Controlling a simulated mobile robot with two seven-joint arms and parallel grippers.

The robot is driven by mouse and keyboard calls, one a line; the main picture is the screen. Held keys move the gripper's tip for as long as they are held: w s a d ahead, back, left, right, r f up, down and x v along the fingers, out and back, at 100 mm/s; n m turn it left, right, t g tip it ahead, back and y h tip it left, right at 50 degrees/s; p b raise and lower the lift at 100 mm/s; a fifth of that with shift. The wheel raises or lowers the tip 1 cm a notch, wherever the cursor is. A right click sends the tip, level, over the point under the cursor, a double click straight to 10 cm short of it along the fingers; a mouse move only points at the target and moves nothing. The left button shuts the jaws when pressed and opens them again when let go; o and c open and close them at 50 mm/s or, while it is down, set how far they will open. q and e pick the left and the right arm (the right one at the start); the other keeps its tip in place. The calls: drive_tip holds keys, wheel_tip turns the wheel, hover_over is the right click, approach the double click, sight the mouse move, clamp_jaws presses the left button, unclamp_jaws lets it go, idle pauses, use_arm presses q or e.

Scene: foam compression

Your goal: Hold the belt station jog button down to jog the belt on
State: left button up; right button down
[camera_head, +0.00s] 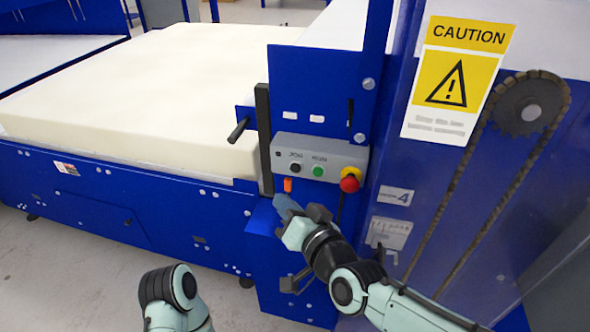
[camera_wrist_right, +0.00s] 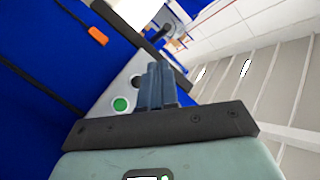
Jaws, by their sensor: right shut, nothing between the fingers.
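The grey control box (camera_head: 338,153) is on the blue machine front. Its black jog button (camera_head: 295,168) is on the left, and the green run button (camera_head: 318,169) is beside it. My right gripper (camera_head: 280,198) is shut and empty, with its fingertips below and slightly left of the jog button in the head view. In the wrist view the shut fingers (camera_wrist_right: 157,75) overlap the box, and the black button (camera_wrist_right: 137,81) shows at their left edge. The fingers look apart from the button. My left gripper is out of view; only part of that arm shows.
A red stop knob (camera_head: 350,180) sits at the box's right end. An orange part (camera_head: 287,185) is just above my right fingertips. A large cream foam block (camera_head: 150,90) lies on the belt station at left. A guarded chain drive (camera_head: 530,105) is on the right.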

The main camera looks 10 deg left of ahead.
sight(295, 168)
drive_tip(key=w, duration=0.6)
drive_tip(key=shift+d, duration=0.15)
drive_tip(key=shift+w, duration=0.25)
idle(1.7)
drive_tip(key=shift+w, duration=0.3)
